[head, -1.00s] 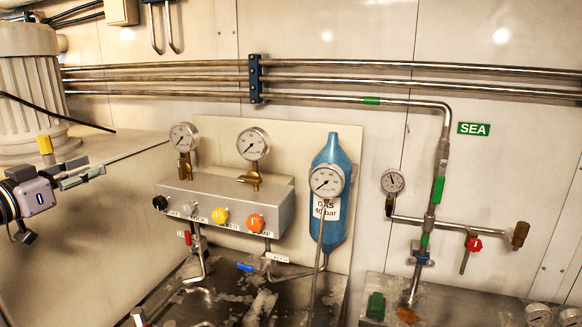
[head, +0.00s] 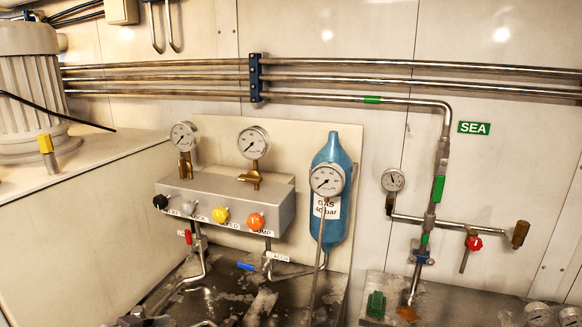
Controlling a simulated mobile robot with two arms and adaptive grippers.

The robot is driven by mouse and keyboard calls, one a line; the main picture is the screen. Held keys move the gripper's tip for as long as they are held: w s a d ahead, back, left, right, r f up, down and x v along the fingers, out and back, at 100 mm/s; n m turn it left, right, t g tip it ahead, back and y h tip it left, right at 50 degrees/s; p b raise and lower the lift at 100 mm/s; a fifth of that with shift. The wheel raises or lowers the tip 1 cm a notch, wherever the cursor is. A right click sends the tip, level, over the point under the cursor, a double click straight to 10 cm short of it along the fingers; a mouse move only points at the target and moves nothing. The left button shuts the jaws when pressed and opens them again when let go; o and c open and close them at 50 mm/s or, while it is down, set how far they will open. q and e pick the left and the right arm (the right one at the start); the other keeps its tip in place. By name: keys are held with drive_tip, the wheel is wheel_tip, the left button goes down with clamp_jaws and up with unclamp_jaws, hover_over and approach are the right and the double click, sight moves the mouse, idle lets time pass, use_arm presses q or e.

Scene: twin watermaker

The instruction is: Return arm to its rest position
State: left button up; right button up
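Neither of my grippers shows clearly in the head view now. The left edge, beside the motor housing (head: 35,90), is free of any arm. A small dark and metallic shape (head: 132,318) is cut off at the bottom edge; I cannot tell whether it is part of my arm or a fitting.
A manifold block (head: 230,203) with black, grey, yellow and orange knobs carries two gauges. A blue gas cylinder (head: 338,165) stands right of it. Steel pipes (head: 360,82) cross the wall. A SEA pipe (head: 438,180) has a red-handled valve (head: 473,243). The space before the panel is clear.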

use_arm(q)
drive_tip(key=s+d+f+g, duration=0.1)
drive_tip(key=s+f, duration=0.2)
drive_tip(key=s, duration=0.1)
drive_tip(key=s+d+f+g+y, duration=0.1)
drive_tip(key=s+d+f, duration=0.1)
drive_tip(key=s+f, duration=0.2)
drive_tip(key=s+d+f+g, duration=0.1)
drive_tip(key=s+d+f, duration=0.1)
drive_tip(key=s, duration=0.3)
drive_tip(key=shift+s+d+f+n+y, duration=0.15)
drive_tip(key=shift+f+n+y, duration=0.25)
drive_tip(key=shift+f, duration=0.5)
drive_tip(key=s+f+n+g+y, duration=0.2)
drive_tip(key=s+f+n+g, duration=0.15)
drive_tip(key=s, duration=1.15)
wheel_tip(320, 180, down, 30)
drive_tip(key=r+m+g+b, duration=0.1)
drive_tip(key=b, duration=0.4)
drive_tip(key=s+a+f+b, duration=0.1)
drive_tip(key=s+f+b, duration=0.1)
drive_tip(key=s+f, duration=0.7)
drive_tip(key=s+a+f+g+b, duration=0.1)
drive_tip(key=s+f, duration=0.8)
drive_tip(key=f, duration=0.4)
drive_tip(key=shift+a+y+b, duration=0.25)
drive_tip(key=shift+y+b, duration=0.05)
drive_tip(key=shift+b, duration=0.05)
